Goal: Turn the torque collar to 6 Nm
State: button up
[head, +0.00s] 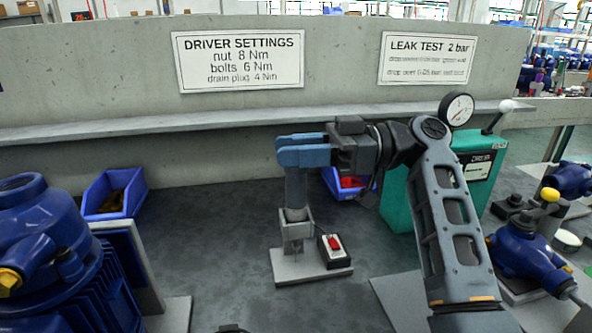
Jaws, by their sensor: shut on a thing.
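A grey driver (296,190) stands upright in a metal holder (290,232) on a light base plate. My gripper (287,149) reaches in from the right, its blue fingers level, and is shut around the top of the driver. The torque collar cannot be made out apart from the fingers, and no scale or setting on it is readable. A sign (238,62) on the back wall reads "DRIVER SETTINGS, nut 8 Nm, bolts 6 Nm, drain plug 4 Nm".
A small box with a red switch (334,248) sits right of the holder. A teal leak tester (395,198) with a gauge (457,109) and another blue pump (525,255) are at right.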

jog(key=shift+n+g+h+b, duration=0.3)
jog(key=shift+n+g+b, duration=0.3)
jog(key=shift+g, duration=0.3)
jog(key=o, duration=1)
jog(key=shift+c, duration=0.2)
jog(key=v, duration=0.7)
jog(key=shift+d, duration=0.4)
jog(key=shift+w, duration=0.1)
